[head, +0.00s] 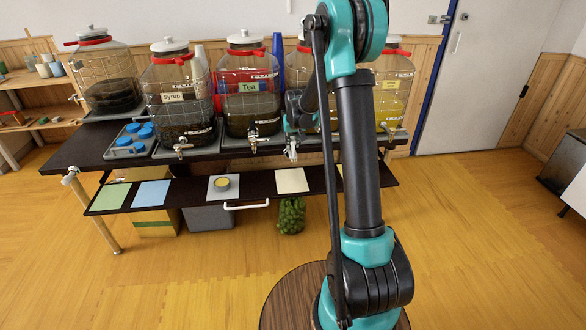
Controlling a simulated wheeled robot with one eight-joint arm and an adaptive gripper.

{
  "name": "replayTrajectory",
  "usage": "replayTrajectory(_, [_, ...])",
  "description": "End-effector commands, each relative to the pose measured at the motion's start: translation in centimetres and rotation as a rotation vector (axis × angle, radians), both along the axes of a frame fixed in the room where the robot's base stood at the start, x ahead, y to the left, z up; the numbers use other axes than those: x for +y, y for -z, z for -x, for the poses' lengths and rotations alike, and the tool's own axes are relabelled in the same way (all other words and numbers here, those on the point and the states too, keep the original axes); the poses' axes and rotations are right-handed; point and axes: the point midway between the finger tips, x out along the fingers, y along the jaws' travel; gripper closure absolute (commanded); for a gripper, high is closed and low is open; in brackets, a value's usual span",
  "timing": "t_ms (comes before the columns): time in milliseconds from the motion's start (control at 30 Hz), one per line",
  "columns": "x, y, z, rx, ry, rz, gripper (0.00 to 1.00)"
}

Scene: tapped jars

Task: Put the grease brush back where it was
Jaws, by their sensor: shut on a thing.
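My gripper (292,146) is in front of the jars, between the Tea jar and the partly hidden jar with yellow liquid to its right. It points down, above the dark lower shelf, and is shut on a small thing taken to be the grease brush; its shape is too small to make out. A small round tin with yellow content (222,183) stands on a white square on the lower shelf, left of my gripper. My arm hides part of the jars and the shelf's right part.
Tapped jars stand in a row on the dark table, including the Syrup jar (178,95) and the Tea jar (248,88). Blue-topped items (138,138) sit on a grey tray at left. The lower shelf carries green (108,197), blue (152,193) and cream (292,181) squares, all bare.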

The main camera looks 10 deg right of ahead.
Motion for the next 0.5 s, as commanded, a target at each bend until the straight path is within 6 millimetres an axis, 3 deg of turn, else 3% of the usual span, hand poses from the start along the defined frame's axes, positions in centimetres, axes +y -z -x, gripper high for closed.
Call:
replayTrajectory(233, [0.0, 5.9, 0.0, 0.000, 0.000, 0.000, 1.00])
replayTrajectory(500, [0.0, 8.5, 0.0, 0.000, 0.000, 0.000, 1.00])
